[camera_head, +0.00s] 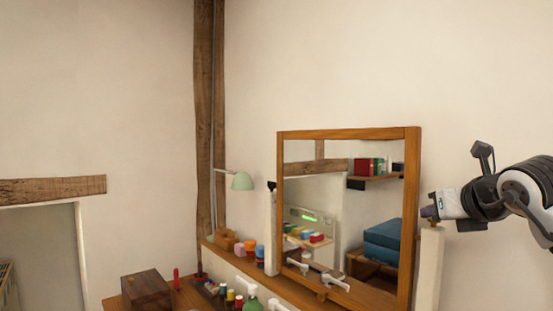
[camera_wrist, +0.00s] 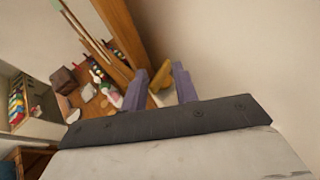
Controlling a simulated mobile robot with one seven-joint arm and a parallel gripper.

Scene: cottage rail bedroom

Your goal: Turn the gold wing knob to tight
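The gold wing knob (camera_wrist: 161,76) shows in the wrist view between my two fingers, close to the top of a pale post (camera_wrist: 164,97). Gaps show between the knob and the fingers, so I see no grip on it. My gripper (camera_wrist: 160,84) is open around it. In the head view my gripper (camera_head: 430,211) is at the top of the white post (camera_head: 429,268), right of the wood-framed mirror (camera_head: 411,210). The knob cannot be made out there, hidden by the fingers. Its turn position against any mark cannot be read.
The mirror's wooden frame (camera_wrist: 119,32) runs close by on the left in the wrist view. A second post (camera_head: 270,235) with a dark top stands at the mirror's left side. A wooden box (camera_head: 147,288) and small bottles stand lower left. Bare wall lies to the right.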

